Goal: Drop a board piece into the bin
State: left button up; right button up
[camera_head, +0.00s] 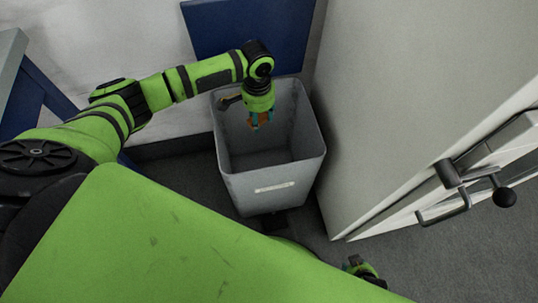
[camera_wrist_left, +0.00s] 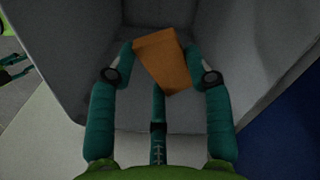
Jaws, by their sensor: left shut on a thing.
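A grey bin (camera_head: 268,189) with a white label on its front stands on the floor in the middle of the head view. My left gripper (camera_head: 259,122) points down over the bin's opening. It is shut on an orange-brown board piece (camera_wrist_left: 164,60), held between the teal fingers in the left wrist view. The bin's grey inner walls (camera_wrist_left: 240,40) lie around and below the piece in the wrist view. My right gripper (camera_head: 362,268) shows small at the bottom of the head view; its fingers are unclear.
A large pale panel (camera_head: 400,90) stands right of the bin, with a black-handled lever (camera_head: 455,185) beyond it. A blue panel (camera_head: 245,28) is behind the bin against the white wall. Dark carpet (camera_head: 185,180) is clear left of the bin.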

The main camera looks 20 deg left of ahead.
pick_arm(q)
jog(key=o, duration=1.3)
jog(key=shift+r, duration=0.1)
notch_tip(320, 180, up, 12)
